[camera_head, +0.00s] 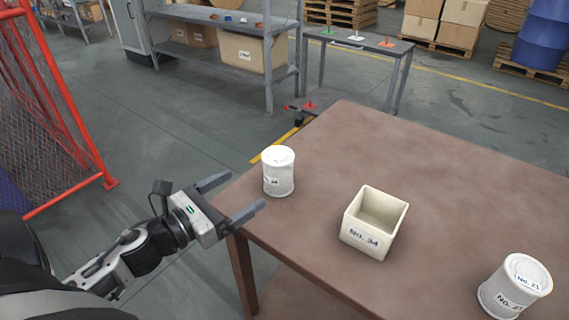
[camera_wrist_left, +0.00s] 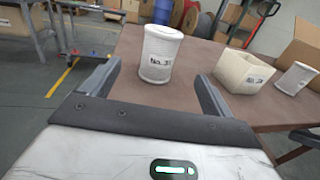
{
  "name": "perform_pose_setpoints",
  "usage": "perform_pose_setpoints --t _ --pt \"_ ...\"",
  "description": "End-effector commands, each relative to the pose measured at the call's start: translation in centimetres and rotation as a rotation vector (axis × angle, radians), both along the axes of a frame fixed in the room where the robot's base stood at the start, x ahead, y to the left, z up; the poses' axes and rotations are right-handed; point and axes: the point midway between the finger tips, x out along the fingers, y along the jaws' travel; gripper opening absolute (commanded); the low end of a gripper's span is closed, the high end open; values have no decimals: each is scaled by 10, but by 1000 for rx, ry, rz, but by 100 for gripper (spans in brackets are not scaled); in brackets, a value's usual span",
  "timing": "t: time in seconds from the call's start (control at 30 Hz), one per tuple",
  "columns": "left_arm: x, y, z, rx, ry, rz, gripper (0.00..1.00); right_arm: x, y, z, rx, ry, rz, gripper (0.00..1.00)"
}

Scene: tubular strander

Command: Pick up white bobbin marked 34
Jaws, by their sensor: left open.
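A white bobbin (camera_head: 278,172) stands upright near the left corner of the brown table (camera_head: 330,130). Its label is only partly readable in the head view; in the left wrist view the bobbin (camera_wrist_left: 160,54) reads "No. 3" and a last digit I cannot make out. My left gripper (camera_head: 246,196) is open and empty, just left of this bobbin at the table edge. In the left wrist view the bobbin stands ahead, between the lines of the two fingers and apart from them. My right gripper is not in view.
An open cream box (camera_head: 372,222) marked "No. 34" stands right of the bobbin. Another white bobbin (camera_head: 515,286), marked "No. 21", is at the table's lower right. A red mesh fence (camera_head: 45,110) is at left. The table's middle and back are clear.

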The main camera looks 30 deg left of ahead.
Motion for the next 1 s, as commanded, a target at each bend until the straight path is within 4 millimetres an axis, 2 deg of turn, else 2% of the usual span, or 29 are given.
perform_pose_setpoints --t 0.1,0.3,0.57,0.83,1.0 --pt "28 -7 4 2 -5 -3 87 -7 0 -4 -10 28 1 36" --pt "63 -15 2 -3 -2 1 87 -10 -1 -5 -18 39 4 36" --pt "82 -20 2 -2 -1 1 87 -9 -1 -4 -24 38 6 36" --pt "119 -29 3 -3 -2 1 87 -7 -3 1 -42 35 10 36" --pt "127 -32 1 -3 1 1 87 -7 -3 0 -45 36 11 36"
